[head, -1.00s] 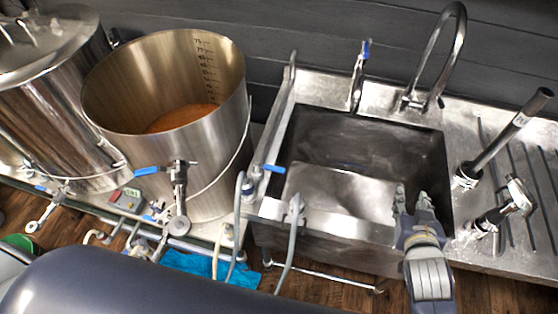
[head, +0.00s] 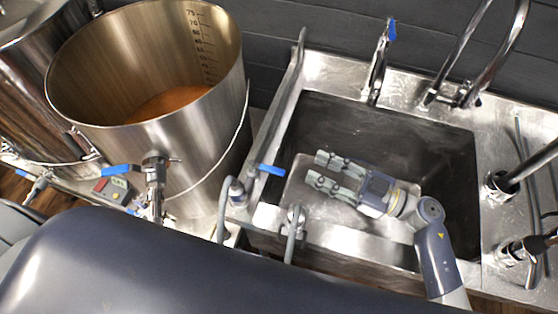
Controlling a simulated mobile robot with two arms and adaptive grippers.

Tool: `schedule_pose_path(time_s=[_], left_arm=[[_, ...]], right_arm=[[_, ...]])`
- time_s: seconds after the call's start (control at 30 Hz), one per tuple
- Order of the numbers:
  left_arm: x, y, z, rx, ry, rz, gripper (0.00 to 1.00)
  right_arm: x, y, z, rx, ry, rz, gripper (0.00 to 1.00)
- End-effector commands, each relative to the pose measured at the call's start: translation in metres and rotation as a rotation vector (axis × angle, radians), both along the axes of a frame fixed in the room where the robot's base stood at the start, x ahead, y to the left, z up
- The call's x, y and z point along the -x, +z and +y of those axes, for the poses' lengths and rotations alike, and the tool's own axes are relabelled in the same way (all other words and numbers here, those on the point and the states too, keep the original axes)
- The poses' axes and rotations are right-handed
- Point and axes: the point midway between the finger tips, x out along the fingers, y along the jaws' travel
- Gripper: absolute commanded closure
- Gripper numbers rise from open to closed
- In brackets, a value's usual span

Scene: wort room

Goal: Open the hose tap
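A tap with a blue lever (head: 271,169) stands at the left rim of the sink, and a grey hose (head: 223,210) runs down beside it. I cannot tell from this view whether it is the hose tap. Another slim tap with a blue lever (head: 391,31) stands upright at the sink's back edge. My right gripper (head: 318,169) is over the sink basin, fingers pointing left toward the left-rim tap. Its two fingers are apart with nothing between them, and it is clear of the lever. My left gripper is out of view.
The steel sink (head: 440,250) has raised rims. A large open pot (head: 205,150) with orange-brown liquid stands left, with its own blue-levered valve (head: 120,171). A curved faucet (head: 497,60) rises at the back right. A grey hose end (head: 294,222) hangs over the front rim.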

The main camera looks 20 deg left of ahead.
Motion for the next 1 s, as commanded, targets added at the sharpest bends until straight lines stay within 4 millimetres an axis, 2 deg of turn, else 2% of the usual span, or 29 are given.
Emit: schedule_pose_path(time_s=[0.03, 0.1, 0.27, 0.7, 0.83, 1.0], left_arm=[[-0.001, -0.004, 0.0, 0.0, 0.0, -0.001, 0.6], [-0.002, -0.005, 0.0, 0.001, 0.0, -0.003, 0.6], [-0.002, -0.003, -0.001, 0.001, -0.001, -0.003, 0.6], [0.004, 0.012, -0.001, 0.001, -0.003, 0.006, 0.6], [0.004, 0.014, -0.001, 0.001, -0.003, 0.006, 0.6], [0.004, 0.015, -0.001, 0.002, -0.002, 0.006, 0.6]], right_arm=[[0.007, -0.01, 0.0, 0.02, 0.047, 0.019, 0.66], [0.015, -0.019, 0.0, 0.042, 0.097, 0.042, 0.66], [0.023, -0.024, 0.007, 0.06, 0.142, 0.064, 0.66], [0.02, -0.022, 0.084, 0.057, 0.14, 0.062, 0.66], [0.02, -0.023, 0.099, 0.058, 0.138, 0.062, 0.66], [0.019, -0.024, 0.107, 0.06, 0.138, 0.062, 0.66]])
